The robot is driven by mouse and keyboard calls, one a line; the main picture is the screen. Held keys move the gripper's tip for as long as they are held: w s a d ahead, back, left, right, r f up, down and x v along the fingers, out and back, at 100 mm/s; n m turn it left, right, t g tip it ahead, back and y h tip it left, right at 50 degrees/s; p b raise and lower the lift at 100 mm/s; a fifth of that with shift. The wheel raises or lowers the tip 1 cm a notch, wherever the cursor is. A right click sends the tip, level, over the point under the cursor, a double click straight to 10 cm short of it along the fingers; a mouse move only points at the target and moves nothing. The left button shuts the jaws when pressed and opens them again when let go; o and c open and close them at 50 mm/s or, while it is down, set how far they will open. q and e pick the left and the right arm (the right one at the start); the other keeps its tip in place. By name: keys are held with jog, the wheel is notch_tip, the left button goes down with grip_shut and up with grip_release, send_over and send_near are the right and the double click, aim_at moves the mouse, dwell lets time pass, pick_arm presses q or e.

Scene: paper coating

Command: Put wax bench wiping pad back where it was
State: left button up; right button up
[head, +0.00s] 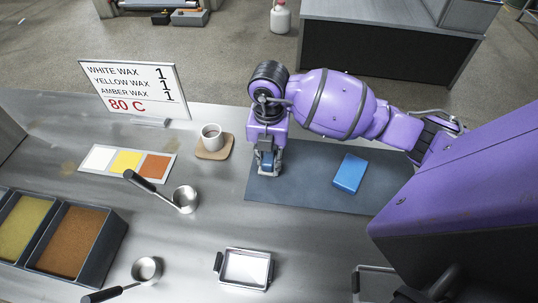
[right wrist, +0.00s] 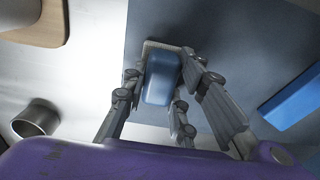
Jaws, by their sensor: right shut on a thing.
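My right gripper (head: 267,166) is shut on a small pad with a blue rounded top and a pale flat base, which I take as the wiping pad (right wrist: 161,77). The pad is at the left end of the dark blue-grey mat (head: 300,190); in the right wrist view it sits between the fingers, over the mat near its edge. I cannot tell whether its base touches the mat. A plain bright blue block (head: 349,173) lies apart on the mat, to the right; it also shows in the right wrist view (right wrist: 294,98). My left gripper is not in view.
A white cup (head: 211,137) stands on a wooden coaster (head: 214,153) left of the mat. A steel ladle (head: 185,199), a color card (head: 126,162), a small tray (head: 245,268) and wax bins (head: 70,240) lie around. A sign (head: 134,88) stands behind.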

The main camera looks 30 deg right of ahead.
aim_at(269, 156)
jog(key=o, duration=1.1)
jog(key=shift+d, duration=0.1)
jog(key=shift+o, duration=0.2)
notch_tip(269, 156, up, 12)
jog(key=shift+r+p, duration=0.15)
jog(key=shift+p, duration=0.15)
